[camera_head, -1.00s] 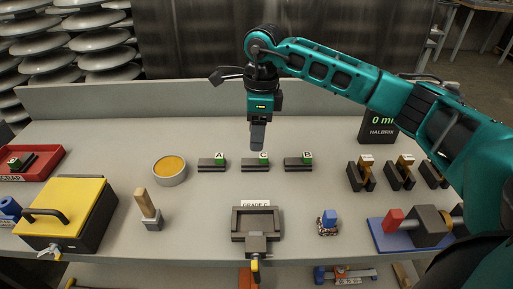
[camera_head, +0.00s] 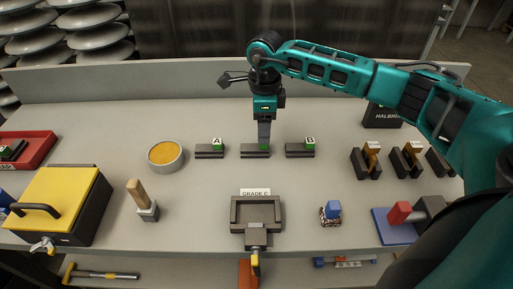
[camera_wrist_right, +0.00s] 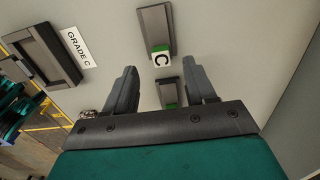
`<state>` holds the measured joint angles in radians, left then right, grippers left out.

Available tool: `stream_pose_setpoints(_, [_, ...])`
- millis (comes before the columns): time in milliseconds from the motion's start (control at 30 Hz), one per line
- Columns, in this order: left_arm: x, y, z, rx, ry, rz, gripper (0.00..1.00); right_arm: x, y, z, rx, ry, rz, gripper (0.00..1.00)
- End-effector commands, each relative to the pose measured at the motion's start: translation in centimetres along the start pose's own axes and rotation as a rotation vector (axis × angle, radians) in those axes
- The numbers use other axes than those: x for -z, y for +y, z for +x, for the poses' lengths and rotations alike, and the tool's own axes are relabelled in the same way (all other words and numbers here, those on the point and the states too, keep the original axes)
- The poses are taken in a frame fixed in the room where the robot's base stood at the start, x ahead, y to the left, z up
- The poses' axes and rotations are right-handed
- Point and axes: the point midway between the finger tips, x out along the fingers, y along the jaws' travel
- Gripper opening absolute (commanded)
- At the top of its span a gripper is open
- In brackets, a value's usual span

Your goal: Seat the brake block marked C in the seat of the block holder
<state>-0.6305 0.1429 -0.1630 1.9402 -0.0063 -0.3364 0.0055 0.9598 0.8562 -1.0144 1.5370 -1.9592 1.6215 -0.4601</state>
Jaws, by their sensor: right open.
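The brake block marked C (camera_head: 249,151) lies on the bench in the middle of a row of three dark blocks. My right gripper (camera_head: 264,145) points down over it in the head view and hides its letter. In the wrist view the gripper (camera_wrist_right: 160,74) is open, with block C (camera_wrist_right: 156,22) just beyond its fingertips and the letter end nearest; it is not gripped. The block holder (camera_head: 235,229), a dark open frame with a GRADE C label, sits nearer the front edge. It also shows in the wrist view (camera_wrist_right: 42,52). My left gripper is out of view.
Block A (camera_head: 208,152) and block B (camera_head: 299,151) lie close on either side. A yellow-filled round tin (camera_head: 165,155), a wooden-handled tool (camera_head: 143,200) and a blue-topped item (camera_head: 331,212) stand around. Bench is clear between the row and the holder.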

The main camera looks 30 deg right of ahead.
Motion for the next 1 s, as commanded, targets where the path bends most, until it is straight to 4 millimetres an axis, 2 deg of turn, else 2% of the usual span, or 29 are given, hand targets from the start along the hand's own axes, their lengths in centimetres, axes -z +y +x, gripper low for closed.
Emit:
stream_pose_setpoints(267, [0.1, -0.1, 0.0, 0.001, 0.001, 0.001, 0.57, 0.1, -0.1, 4.1, -0.003, 0.003, 0.0, 0.55])
stream_pose_setpoints(567, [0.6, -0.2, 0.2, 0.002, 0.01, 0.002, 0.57, 0.1, -0.1, 4.6, 0.0, 0.001, -0.001, 0.55])
stream_pose_setpoints(1000, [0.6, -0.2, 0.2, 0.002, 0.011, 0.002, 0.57, 0.1, -0.1, 4.6, -0.001, 0.001, -0.001, 0.14])
